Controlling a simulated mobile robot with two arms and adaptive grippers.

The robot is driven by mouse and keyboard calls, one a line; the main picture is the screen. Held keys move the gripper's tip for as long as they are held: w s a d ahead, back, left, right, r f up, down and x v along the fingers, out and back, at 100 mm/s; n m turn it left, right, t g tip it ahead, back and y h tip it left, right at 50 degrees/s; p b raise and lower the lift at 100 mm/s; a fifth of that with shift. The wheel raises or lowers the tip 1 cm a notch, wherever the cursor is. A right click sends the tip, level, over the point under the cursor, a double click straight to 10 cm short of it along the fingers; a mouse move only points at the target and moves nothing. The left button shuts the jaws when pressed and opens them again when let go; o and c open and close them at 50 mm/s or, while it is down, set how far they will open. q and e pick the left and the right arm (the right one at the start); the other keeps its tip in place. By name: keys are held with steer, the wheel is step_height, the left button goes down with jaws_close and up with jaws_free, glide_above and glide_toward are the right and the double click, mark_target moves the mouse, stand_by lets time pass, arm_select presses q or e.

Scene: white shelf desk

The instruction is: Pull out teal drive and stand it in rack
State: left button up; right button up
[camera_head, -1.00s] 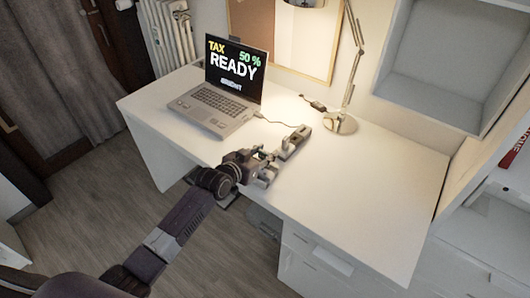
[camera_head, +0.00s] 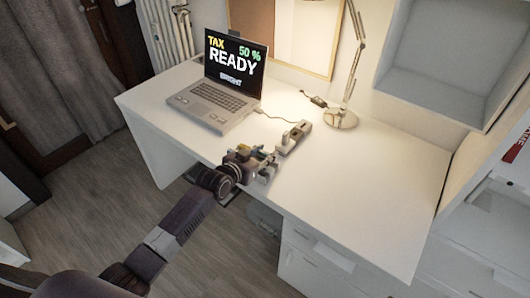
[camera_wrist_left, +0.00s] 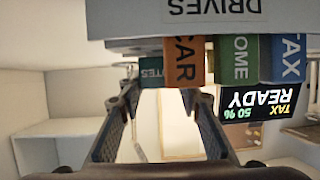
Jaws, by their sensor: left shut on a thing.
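My left gripper (camera_head: 262,166) is over the front part of the desk. The teal drive lines up with an orange CAR drive (camera_wrist_left: 184,62), a green HOME drive (camera_wrist_left: 237,60) and a blue TAX drive (camera_wrist_left: 289,58) at the pale rack (camera_wrist_left: 180,20) marked DRIVES. I cannot tell whether the teal drive is seated; its inner end is hidden. My right gripper is not in view.
A laptop (camera_head: 222,90) showing "TAX READY 50 %" stands at the back left. A cable runs from it towards a small grey block (camera_head: 293,137) just beyond my gripper. A lamp base (camera_head: 341,118) stands behind. The right half of the desk (camera_head: 370,190) is clear.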

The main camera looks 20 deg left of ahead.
arm_select(q)
steer(key=shift+f+b, duration=0.35)
steer(key=shift+f, duration=0.25)
steer(key=shift+r, duration=0.15)
steer(key=shift+r+p, duration=0.2)
steer(key=shift+p, duration=0.25)
steer(key=shift+r+p, duration=1)
steer(key=shift+r, duration=0.2)
steer(key=shift+p, duration=0.45)
stand_by(0.5)
steer(key=shift+f+b, duration=1.15)
steer(key=shift+f, duration=0.45)
steer(key=o, duration=1)
steer(key=shift+s, duration=0.1)
